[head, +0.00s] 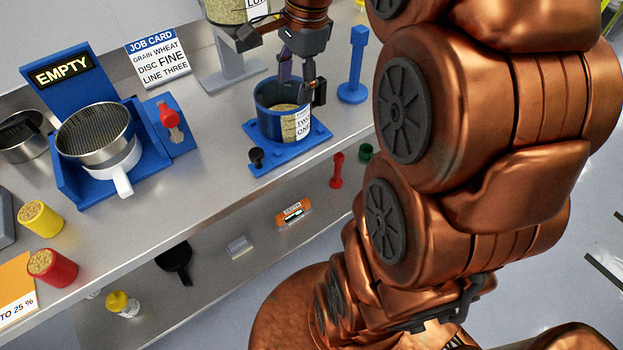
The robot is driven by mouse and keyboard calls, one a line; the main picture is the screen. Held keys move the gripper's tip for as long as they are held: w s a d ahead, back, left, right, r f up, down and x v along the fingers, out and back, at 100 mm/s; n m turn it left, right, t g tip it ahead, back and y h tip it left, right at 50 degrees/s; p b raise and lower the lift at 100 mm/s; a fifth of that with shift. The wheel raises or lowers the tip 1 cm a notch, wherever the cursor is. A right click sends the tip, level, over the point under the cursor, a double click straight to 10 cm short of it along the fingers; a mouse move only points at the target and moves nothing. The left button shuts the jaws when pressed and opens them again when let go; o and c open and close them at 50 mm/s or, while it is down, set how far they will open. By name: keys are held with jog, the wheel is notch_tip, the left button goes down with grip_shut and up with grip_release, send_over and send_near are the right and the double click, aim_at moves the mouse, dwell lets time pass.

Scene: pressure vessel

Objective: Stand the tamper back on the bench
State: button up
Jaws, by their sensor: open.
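A blue tool with a wide flat foot, thin stem and block top, which looks like the tamper (353,68), stands upright on the bench (222,140) right of the blue pot. My gripper (301,84) is open, pointing down at the rim of the blue pot (268,98). The pot holds grain, carries a white label and sits on a blue base plate (262,155). Nothing shows between the fingers. They are apart from the blue tool; whether they touch the pot cannot be told.
A blue stand with a sieve (95,132) and an EMPTY sign is at left, near a job card (158,60). A grain hopper (232,12) stands behind the pot. A red tool (337,170) and an orange depth gauge (293,212) are on the lower shelf. My arm hides the right side.

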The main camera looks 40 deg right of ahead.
jog(key=s+a+f+n+g, duration=0.1)
jog(key=s+a+f+n, duration=0.2)
jog(key=s+n, duration=0.3)
jog(key=s+a+f+n+g, duration=0.1)
jog(key=s+a+f+n, duration=0.3)
jog(key=s+n, duration=0.2)
jog(key=s+a+f+n+g+h, duration=0.1)
jog(key=s+a+f+n, duration=0.2)
jog(key=s+n, duration=0.3)
jog(key=shift+s+a+f, duration=0.4)
jog(key=shift+s+a, duration=0.3)
jog(key=shift+s, duration=0.3)
